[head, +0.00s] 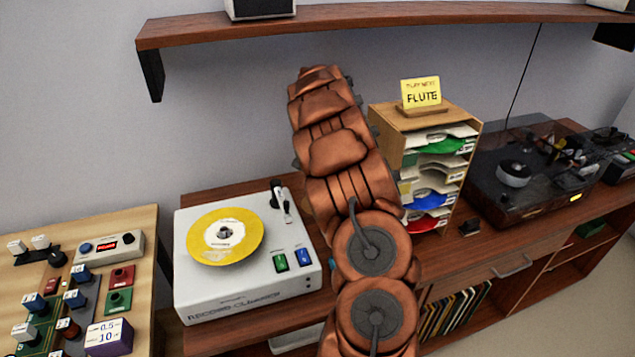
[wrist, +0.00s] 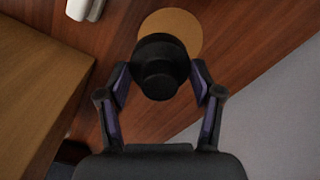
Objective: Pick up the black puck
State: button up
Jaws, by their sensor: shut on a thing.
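The black puck (wrist: 160,48) is in the middle of the wrist view. It has a wide round body and a narrower round knob. My gripper (wrist: 160,77) has one finger on each side of it and is shut on it. A round tan disc (wrist: 183,27) lies on the wood surface and is partly hidden by the puck. I cannot tell how far the puck is above the disc. In the head view my arm hides the puck, and my gripper does not show.
A white record cleaner (head: 190,270) with a yellow disc stands left of my arm. A wooden sorter (head: 390,150) with record sleeves stands right of it, with a turntable (head: 500,205) further right. A shelf (head: 400,14) hangs above. A light wooden block-like surface (wrist: 35,90) lies left in the wrist view.

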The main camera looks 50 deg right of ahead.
jog(key=s+a+b, duration=0.2)
jog(key=s+a, duration=0.2)
jog(key=s, duration=0.4)
jog(key=s+a+b, duration=0.2)
jog(key=s+a, duration=0.2)
jog(key=s, duration=0.3)
jog(key=shift+s+a, duration=0.35)
jog(key=shift+a, duration=0.05)
